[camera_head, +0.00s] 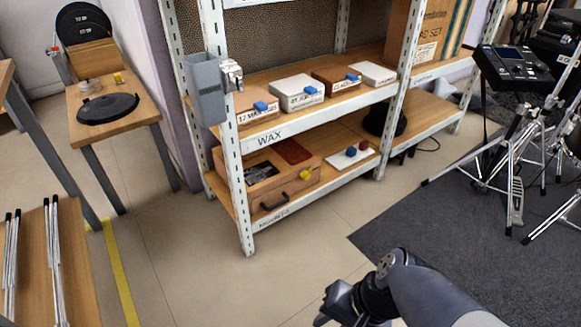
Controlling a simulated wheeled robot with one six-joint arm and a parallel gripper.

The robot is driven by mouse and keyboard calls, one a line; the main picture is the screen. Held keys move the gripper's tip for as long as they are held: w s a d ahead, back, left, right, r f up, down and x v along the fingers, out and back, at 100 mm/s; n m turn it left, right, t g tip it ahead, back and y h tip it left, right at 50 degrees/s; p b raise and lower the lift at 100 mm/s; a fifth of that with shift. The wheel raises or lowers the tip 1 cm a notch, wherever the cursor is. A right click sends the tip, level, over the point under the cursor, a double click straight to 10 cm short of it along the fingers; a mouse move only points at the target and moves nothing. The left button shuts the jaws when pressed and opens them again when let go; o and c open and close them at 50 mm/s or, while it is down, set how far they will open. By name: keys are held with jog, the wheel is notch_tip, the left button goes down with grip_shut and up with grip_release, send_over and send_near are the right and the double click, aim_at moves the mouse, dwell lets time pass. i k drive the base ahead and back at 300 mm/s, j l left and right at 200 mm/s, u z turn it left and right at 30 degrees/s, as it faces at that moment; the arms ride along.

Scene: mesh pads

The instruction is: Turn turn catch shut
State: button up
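A wooden box (263,190) with a dark handle (273,201) on its front sits on the lower shelf. A small yellow piece (305,174), possibly a turn catch, is at the right of its front; I cannot tell its setting. Boxes on the shelf above carry blue pieces (261,106) on their front edges, also too small to read. My gripper end (338,302) is at the bottom edge, over the floor, well apart from the shelf. Its fingers cannot be made out clearly.
The white metal shelf rack (239,190) has a grey holder (204,88) on its left post. A small wooden table (139,113) stands left. Metal stands (515,190) are on the dark carpet (440,240) at right. The floor (230,285) before the rack is clear.

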aim_at(305, 174)
jog(key=i+j+u, duration=0.25)
jog(key=i, duration=0.2)
jog(key=i+u, duration=0.25)
jog(key=i, duration=0.25)
